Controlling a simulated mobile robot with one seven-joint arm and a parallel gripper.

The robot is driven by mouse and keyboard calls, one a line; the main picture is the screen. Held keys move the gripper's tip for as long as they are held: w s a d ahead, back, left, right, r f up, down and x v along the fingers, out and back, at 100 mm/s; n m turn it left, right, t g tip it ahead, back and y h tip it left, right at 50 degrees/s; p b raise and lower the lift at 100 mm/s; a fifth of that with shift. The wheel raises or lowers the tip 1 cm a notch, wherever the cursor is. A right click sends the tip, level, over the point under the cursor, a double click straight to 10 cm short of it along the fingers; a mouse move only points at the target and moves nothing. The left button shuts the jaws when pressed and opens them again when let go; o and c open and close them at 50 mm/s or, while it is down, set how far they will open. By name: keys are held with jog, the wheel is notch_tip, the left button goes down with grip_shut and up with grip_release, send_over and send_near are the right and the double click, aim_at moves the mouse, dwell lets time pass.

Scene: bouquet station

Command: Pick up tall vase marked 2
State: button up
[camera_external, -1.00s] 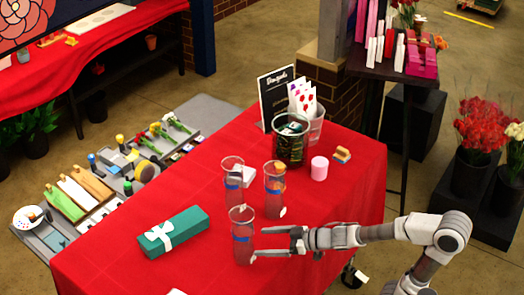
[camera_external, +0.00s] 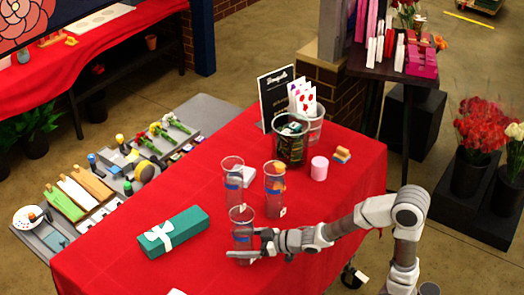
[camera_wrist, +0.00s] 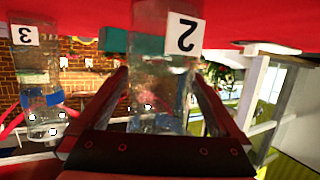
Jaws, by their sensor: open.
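The tall vase marked 2 (camera_wrist: 160,85) is clear glass. Its white label with a 2 appears upside down in the wrist view. In the external view I take it to be the nearest of three clear vases (camera_external: 241,216), upright on the red table. My gripper (camera_external: 244,244) is open at its lower part, with the fingers reaching to either side of it. In the wrist view the vase stands between the open fingers of my gripper (camera_wrist: 162,78); contact cannot be made out.
A vase marked 3 (camera_wrist: 40,85) stands close by. Two other vases, left (camera_external: 233,172) and right (camera_external: 274,180), stand behind in the external view. A teal gift box (camera_external: 185,225) lies left. A dark bucket (camera_external: 290,145) and pink cylinder (camera_external: 319,168) are farther back.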

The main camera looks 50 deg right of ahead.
jog(key=shift+x, duration=1.05)
jog(key=shift+r, duration=0.1)
grip_shut()
